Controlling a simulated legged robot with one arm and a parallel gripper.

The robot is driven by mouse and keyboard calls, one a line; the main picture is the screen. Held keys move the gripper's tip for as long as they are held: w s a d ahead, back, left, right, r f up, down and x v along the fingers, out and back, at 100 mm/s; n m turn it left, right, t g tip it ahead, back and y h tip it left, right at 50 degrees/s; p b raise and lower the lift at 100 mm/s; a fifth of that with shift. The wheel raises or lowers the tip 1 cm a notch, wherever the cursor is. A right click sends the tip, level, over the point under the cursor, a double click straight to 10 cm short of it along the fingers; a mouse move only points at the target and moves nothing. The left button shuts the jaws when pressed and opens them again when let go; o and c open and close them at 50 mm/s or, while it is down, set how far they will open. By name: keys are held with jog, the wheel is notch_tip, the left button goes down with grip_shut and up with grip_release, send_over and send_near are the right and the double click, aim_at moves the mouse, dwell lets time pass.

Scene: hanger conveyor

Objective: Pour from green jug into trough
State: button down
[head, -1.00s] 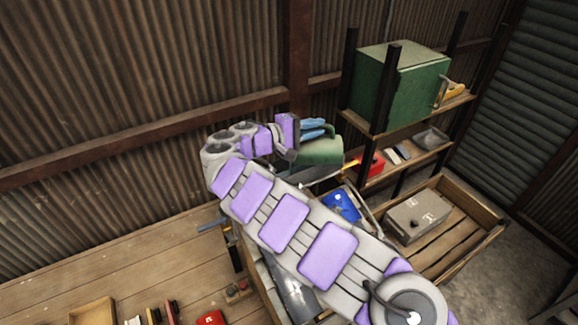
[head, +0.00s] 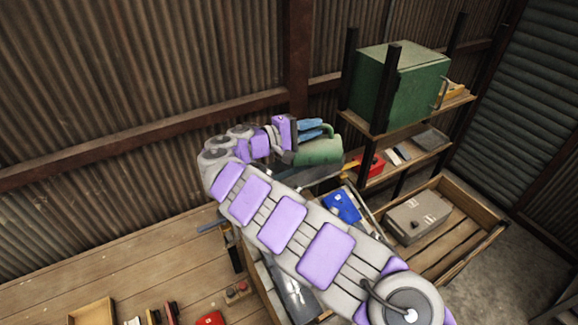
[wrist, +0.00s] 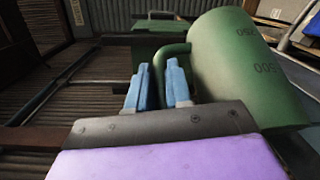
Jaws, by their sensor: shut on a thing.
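The green jug (head: 318,152) is held up beyond my forearm in the head view, lying tilted on its side. In the wrist view the jug (wrist: 240,65) fills the upper right, with dark number marks on its wall. My gripper (head: 312,128) has blue fingers, which also show in the wrist view (wrist: 160,85). They are shut on the jug's handle. A grey metal surface (head: 316,174) shows just below the jug and may be part of the trough; my arm covers much of it. The jug's mouth and contents cannot be seen.
A shelf rack with a green cabinet (head: 402,84) stands at the right, close to the jug. A red box (head: 372,165) is on its lower shelf. A blue item (head: 341,206) and a grey case (head: 417,214) sit below. A corrugated wall stands behind.

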aim_at(330, 140)
jog(key=shift+w+d+r+y, duration=0.1)
jog(key=shift+d+r+y, duration=0.35)
jog(key=shift+d, duration=0.15)
jog(key=d+y, duration=0.1)
jog(key=d+m+g+y, duration=0.1)
jog(key=d+r+y+p, duration=0.1)
jog(key=shift+w+d+r+m+g, duration=0.1)
jog(key=shift+w+d+m+g, duration=0.2)
jog(key=shift+d, duration=0.25)
